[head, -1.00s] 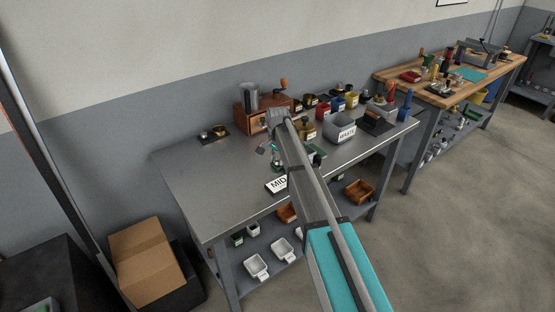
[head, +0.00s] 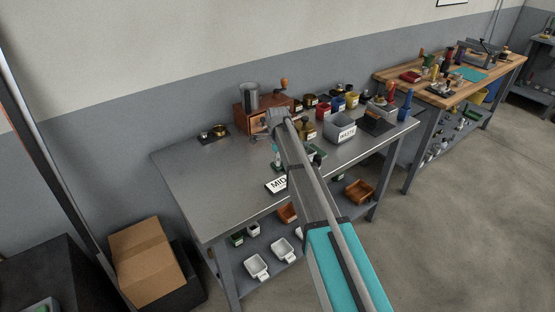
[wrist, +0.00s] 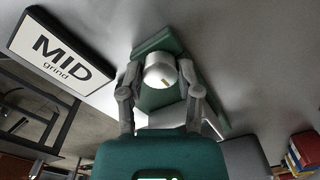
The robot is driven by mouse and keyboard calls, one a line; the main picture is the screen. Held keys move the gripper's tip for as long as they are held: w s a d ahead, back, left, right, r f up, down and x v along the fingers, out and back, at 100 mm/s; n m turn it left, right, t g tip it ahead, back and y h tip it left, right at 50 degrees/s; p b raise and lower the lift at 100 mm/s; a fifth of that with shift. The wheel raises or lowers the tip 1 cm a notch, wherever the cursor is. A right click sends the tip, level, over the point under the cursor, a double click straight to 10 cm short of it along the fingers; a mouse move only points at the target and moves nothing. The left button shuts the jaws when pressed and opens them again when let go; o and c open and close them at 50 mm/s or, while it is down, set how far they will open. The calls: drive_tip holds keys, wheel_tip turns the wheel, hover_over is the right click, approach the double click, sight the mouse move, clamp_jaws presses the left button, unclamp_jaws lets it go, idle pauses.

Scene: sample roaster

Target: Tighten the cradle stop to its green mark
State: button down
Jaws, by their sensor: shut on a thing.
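The cradle stop shows in the wrist view as a pale silver round knob (wrist: 160,70) with a small yellowish mark on its face. It sits on a dark green cradle (wrist: 158,38). My gripper (wrist: 161,75) has one finger on each side of the knob and is shut on it. In the head view my gripper (head: 268,140) is over the steel bench, and my arm hides most of the cradle. I cannot make out a green mark apart from the green cradle.
A white "MID grind" sign (wrist: 62,50) stands close to the cradle. In the head view a wooden grinder (head: 252,118) stands behind my gripper, and a grey waste bin (head: 340,128) and several jars are to the right. The bench's left part (head: 205,170) is mostly clear.

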idle(0.3)
drive_tip(key=shift+c, duration=1.5)
unclamp_jaws()
